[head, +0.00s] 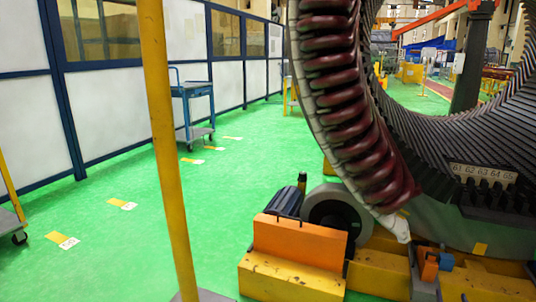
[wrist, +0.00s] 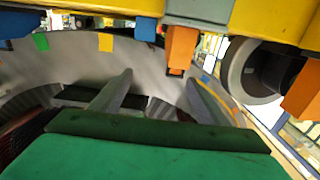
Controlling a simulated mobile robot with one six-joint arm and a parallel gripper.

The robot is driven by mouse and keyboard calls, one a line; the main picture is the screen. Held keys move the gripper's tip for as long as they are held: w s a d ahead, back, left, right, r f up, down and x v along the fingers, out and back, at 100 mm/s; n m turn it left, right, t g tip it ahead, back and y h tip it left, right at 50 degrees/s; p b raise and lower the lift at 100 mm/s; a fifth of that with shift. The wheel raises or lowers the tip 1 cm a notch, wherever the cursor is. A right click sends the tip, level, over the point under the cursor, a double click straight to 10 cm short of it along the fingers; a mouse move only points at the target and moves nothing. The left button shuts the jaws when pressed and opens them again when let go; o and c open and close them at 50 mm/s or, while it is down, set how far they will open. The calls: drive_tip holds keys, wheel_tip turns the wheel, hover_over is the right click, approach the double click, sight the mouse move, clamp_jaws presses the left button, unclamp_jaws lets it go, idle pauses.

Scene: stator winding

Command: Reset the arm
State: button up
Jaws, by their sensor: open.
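My gripper (wrist: 158,98) shows in the wrist view, with two grey fingers spread apart and nothing between them. A green body with a dark edge fills the bottom of that view in front of the fingers' bases. The large stator ring (head: 440,140) stands at the right of the head view, with dark red coil ends along its left rim. Its grey curved surface (wrist: 75,60) lies beyond the fingers in the wrist view, which looks turned over. I cannot make out my gripper in the head view.
Yellow supports with an orange block (head: 300,240) and a grey roller (head: 338,215) stand under the ring. A yellow post (head: 168,150) rises at left. A blue cart (head: 193,105) stands by the wall panels. The green floor (head: 130,240) at left is mostly clear.

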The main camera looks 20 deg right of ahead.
drive_tip(key=w+a+r+n+t+y+p, duration=0.1)
drive_tip(key=w+a+r+y+p, duration=0.15)
drive_tip(key=w+a, duration=0.55)
drive_tip(key=w+a+r+n+y+p, duration=0.1)
drive_tip(key=w+a+p, duration=0.35)
drive_tip(key=a, duration=0.45)
drive_tip(key=w+a+r+n+t+y+p, duration=0.1)
drive_tip(key=w+a+r+y+p, duration=0.15)
drive_tip(key=w+a, duration=0.6)
drive_tip(key=w+a+g+y+p, duration=0.15)
drive_tip(key=a+g+p, duration=0.55)
drive_tip(key=a, duration=2)
drive_tip(key=s+a+f+n+g+p, duration=0.15)
drive_tip(key=s+a+g+p, duration=0.25)
drive_tip(key=s+a+p, duration=0.9)
drive_tip(key=s+a+r+g, duration=0.1)
drive_tip(key=s+a+g, duration=0.2)
drive_tip(key=s, duration=0.8)
drive_tip(key=s+a+r+n+g+y+b, duration=0.1)
drive_tip(key=s+a+g, duration=0.2)
drive_tip(key=s, duration=0.8)
drive_tip(key=s+a+r+n+g+y, duration=0.1)
drive_tip(key=s+g, duration=0.4)
drive_tip(key=s, duration=0.6)
drive_tip(key=shift+s+a+r+b, duration=0.15)
drive_tip(key=shift+a+r+b, duration=0.25)
drive_tip(key=shift+a, duration=0.8)
drive_tip(key=shift+y, duration=0.25)
